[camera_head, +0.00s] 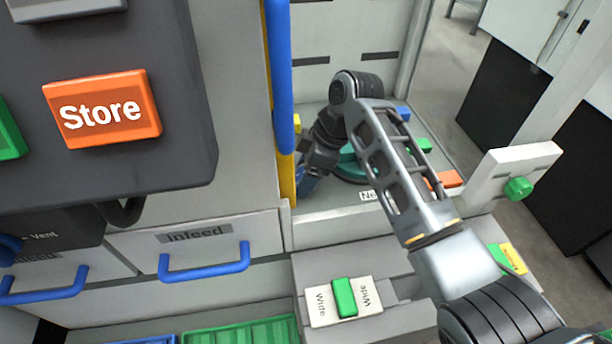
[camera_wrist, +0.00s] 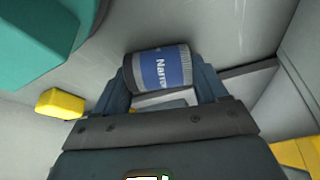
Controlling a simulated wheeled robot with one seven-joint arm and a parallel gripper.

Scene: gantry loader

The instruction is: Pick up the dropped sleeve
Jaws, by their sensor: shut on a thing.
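The sleeve (camera_wrist: 160,70) is a short grey cylinder with a blue band, and the visible part of its label reads "Narro". My gripper (camera_wrist: 161,78) is shut on it, with one finger at each end of it in the wrist view. In the head view my gripper (camera_head: 308,178) is low inside the bay, beside the yellow and blue post at its left edge. A blue patch shows there, but I cannot tell sleeve from fingers. Whether the sleeve touches the surface below is unclear.
A teal round part (camera_head: 348,158) lies behind my arm, and a teal part (camera_wrist: 45,35) shows in the wrist view. A yellow block (camera_wrist: 60,103) is left of my gripper. The blue post (camera_head: 279,75) borders the bay. A white panel with a green knob (camera_head: 518,188) stands right.

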